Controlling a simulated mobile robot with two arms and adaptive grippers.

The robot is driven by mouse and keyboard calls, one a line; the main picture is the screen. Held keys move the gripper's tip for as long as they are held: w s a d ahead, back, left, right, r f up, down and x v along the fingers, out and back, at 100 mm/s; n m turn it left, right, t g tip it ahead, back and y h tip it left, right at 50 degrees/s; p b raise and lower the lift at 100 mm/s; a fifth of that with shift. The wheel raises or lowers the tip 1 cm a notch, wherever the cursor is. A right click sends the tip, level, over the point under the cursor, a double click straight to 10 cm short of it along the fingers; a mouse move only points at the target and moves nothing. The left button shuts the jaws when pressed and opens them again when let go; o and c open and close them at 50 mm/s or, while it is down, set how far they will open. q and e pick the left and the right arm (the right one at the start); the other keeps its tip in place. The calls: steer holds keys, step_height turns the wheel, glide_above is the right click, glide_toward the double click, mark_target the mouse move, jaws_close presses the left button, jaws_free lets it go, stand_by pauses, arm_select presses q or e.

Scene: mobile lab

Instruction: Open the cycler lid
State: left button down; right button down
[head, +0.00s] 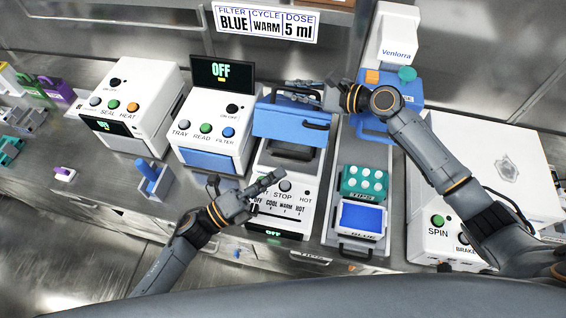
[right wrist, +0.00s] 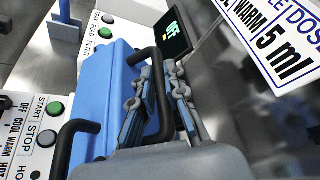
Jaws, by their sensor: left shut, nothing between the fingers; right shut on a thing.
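The cycler is the white unit in the middle of the head view, with a front panel (head: 280,212) of buttons and a COOL/WARM/HOT slider. Its blue lid (head: 288,124) looks raised at the back, with a dark opening below its lower edge; I cannot tell the exact angle. My right gripper (head: 290,90) is at the top of the lid, shut on the lid's black handle. In the right wrist view the fingers (right wrist: 155,105) close around that black handle (right wrist: 161,80) beside the blue lid (right wrist: 100,90). My left gripper (head: 274,180) is shut and empty over the front panel near STOP.
A white reader (head: 215,125) and a sealer (head: 130,108) stand to the left. To the right are a blue-topped tray, a green tip rack (head: 364,182) and a white SPIN unit (head: 495,185). A blue tool holder (head: 152,182) sits at front left. The back wall (head: 190,38) is close behind.

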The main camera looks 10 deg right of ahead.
arm_select(q)
steer(key=w+d+r, duration=0.3)
steer(key=w+d, duration=0.4)
steer(key=d, duration=0.1)
steer(key=shift+d, duration=0.2)
steer(key=shift+w+r, duration=0.1)
